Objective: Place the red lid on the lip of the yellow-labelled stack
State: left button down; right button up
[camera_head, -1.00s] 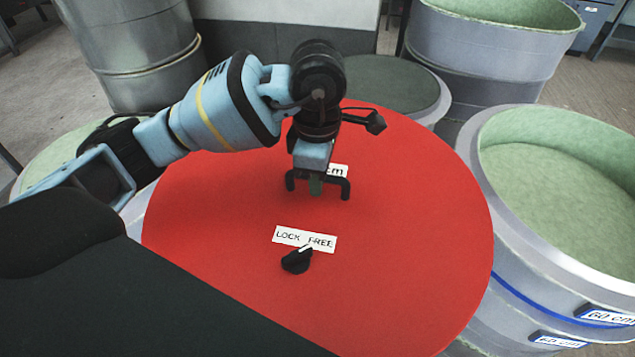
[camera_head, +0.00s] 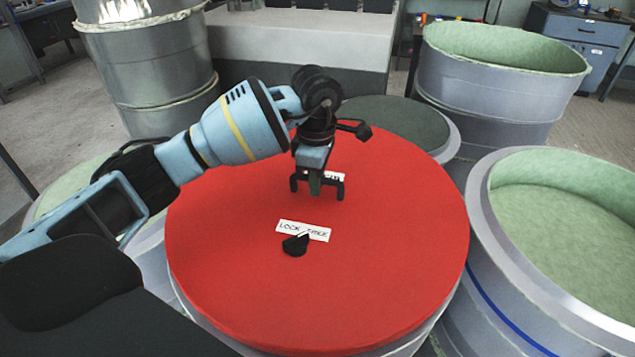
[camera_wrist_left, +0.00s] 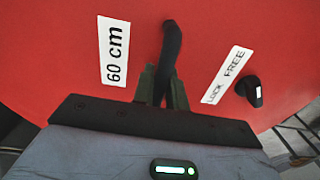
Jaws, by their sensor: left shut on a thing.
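The red lid (camera_head: 390,240) is a wide round disc. It bears a "60 cm" label (camera_wrist_left: 113,52), a "LOCK FREE" label (camera_head: 303,231) and a black knob (camera_head: 295,245). My left gripper (camera_head: 318,192) is shut on the lid's dark handle, which shows between the fingers in the left wrist view (camera_wrist_left: 164,85). A grey mould (camera_head: 215,335) shows under the lid's near edge; I cannot tell whether the lid touches it. No yellow label shows. My right gripper is not in view.
A large open mould with a blue stripe (camera_head: 500,310) stands close on the right. Another open mould (camera_head: 490,90) stands behind it, and a dark-topped one (camera_head: 400,122) behind the lid. A metal drum (camera_head: 155,75) stands back left. Bare floor shows at far left.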

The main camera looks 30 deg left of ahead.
pick_arm(q)
jog(key=shift+w+a+f, duration=0.2)
jog(key=shift+w+f, duration=0.05)
jog(key=shift+f, duration=0.25)
jog(key=shift+w+a+f, duration=0.2)
jog(key=shift+f, duration=0.25)
jog(key=shift+f+p, duration=0.3)
jog(key=shift+f, duration=0.2)
jog(key=c, duration=1.4)
grip_release()
jog(key=shift+f, duration=0.15)
